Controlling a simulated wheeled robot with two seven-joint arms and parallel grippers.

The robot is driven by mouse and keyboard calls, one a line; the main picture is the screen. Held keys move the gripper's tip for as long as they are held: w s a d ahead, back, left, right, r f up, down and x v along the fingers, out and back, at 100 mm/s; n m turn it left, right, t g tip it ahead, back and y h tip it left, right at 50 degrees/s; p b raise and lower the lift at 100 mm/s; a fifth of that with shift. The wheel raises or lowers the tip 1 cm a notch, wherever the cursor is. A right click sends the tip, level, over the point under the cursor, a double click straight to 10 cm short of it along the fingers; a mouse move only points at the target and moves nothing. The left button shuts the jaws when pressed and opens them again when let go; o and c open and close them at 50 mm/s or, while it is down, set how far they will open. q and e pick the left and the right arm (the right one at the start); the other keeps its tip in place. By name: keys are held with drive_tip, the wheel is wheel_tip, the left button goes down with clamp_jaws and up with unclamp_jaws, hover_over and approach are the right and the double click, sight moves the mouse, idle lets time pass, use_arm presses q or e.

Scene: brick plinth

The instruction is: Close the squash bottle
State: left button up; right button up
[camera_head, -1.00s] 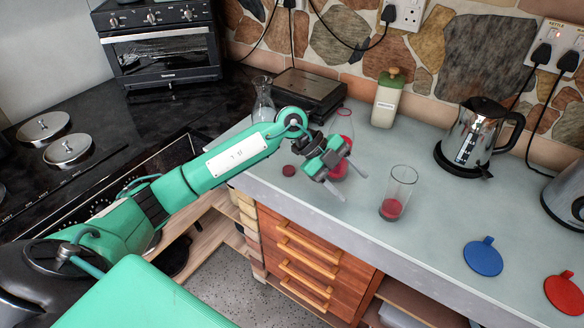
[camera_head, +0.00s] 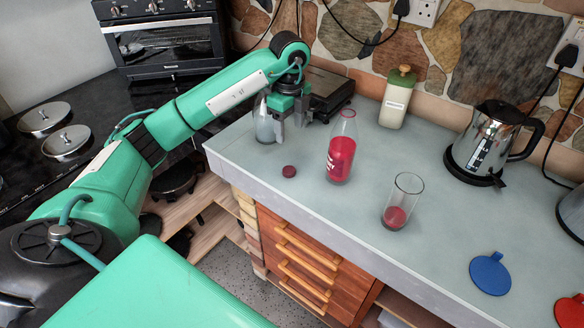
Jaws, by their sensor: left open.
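The squash bottle (camera_head: 341,158) stands upright on the grey worktop (camera_head: 265,183), with red liquid and a label; its neck looks bare. A small dark red cap (camera_head: 289,171) lies on the worktop to the left of the bottle. A glass (camera_head: 399,203) with a little red liquid stands to the right of the bottle. My left gripper (camera_head: 290,126) is open and points down, behind and to the left of the bottle and beyond the cap. It is apart from both and overlaps a clear glass flask (camera_head: 264,126) in the picture. My right gripper is out of view.
A green-lidded container (camera_head: 396,100) stands at the back by the stone wall. A dark appliance (camera_head: 328,92) is behind my left gripper, and a steel kettle (camera_head: 485,145) is at right. A blue disc (camera_head: 490,273) lies near the front right.

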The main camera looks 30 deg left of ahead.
use_arm(q)
drive_tip(key=p, duration=0.2)
hover_over(290, 169)
wheel_tip(290, 169, down, 8)
drive_tip(key=shift+r, duration=0.1)
drive_tip(key=shift+f, duration=0.45)
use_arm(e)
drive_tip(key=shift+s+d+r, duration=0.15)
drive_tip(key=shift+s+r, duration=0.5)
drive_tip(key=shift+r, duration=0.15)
